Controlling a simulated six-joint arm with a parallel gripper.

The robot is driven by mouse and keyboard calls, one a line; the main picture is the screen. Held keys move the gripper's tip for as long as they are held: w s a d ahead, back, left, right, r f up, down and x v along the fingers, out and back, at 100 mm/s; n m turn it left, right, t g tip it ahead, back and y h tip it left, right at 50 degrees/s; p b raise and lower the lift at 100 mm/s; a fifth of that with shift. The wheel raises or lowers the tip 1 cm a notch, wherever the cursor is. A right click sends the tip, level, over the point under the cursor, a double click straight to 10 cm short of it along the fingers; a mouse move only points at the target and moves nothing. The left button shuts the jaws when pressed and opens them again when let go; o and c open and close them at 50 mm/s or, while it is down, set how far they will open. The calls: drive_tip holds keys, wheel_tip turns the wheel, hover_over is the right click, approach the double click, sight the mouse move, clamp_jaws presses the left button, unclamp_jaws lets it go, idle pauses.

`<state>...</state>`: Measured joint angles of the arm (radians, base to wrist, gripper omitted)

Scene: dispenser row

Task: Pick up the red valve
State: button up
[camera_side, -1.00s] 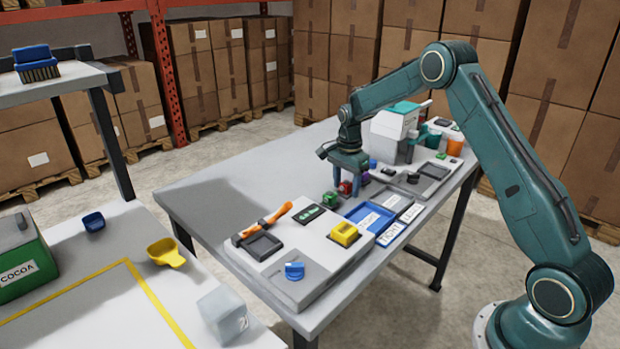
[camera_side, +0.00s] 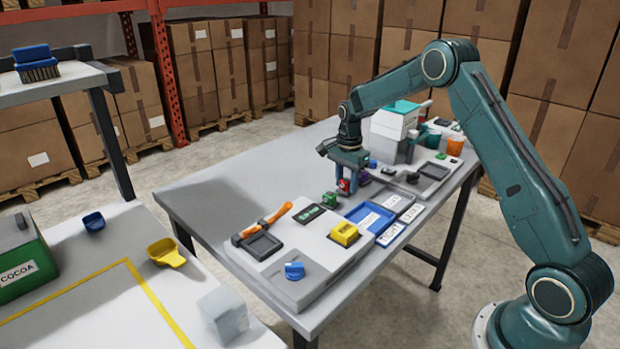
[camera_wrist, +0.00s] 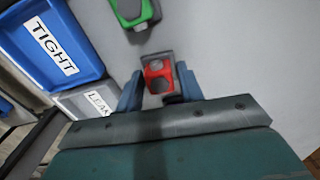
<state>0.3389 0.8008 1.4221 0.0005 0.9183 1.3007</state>
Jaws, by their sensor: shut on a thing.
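The red valve (camera_side: 344,186) is a small red block held between the blue fingers of my gripper (camera_side: 345,190), just above the table. In the wrist view the red valve (camera_wrist: 158,78) shows a grey top part and sits between the two fingertips of my gripper (camera_wrist: 160,92), which are shut on it. Its underside is hidden, so the exact gap to the table is hard to tell.
A green valve (camera_side: 330,199) stands close to the left of my gripper; it also shows in the wrist view (camera_wrist: 135,12). A blue tray labelled TIGHT (camera_wrist: 75,38) and a grey one (camera_wrist: 75,103) lie beside it. A purple item (camera_side: 364,178) is just right of my gripper.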

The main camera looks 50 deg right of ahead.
sight(347, 180)
wheel_tip(347, 180, up, 19)
drive_tip(key=shift+r, duration=0.15)
idle(0.5)
idle(0.5)
